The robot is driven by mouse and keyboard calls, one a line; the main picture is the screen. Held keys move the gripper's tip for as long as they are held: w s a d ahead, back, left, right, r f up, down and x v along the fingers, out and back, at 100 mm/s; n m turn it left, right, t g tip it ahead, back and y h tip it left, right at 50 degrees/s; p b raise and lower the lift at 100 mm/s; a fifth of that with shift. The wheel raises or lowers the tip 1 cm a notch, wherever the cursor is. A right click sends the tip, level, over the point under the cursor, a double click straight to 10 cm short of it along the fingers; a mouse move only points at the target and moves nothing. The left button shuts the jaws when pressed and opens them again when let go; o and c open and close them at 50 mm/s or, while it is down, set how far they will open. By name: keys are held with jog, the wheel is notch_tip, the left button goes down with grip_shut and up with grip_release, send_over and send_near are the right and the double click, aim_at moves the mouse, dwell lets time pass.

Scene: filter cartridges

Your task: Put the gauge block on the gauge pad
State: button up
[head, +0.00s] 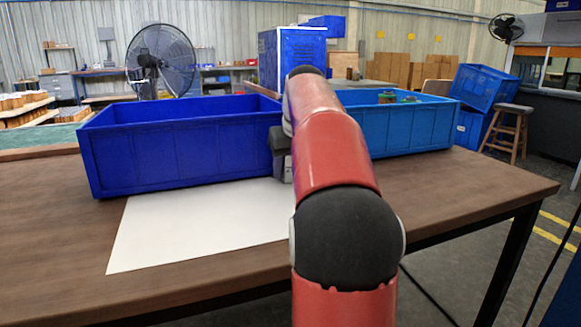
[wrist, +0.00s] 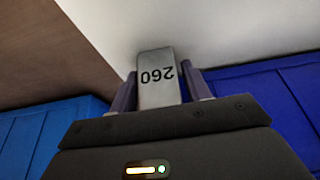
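In the head view my red arm hides most of the gripper and the block.
A dark blue bin (head: 185,155) stands behind the pad at left. A lighter blue bin (head: 420,128) stands at right, with small greenish items (head: 388,97) in it. The brown table (head: 450,190) is clear at front right and far left.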

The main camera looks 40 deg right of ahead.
jog(key=shift+o, duration=0.8)
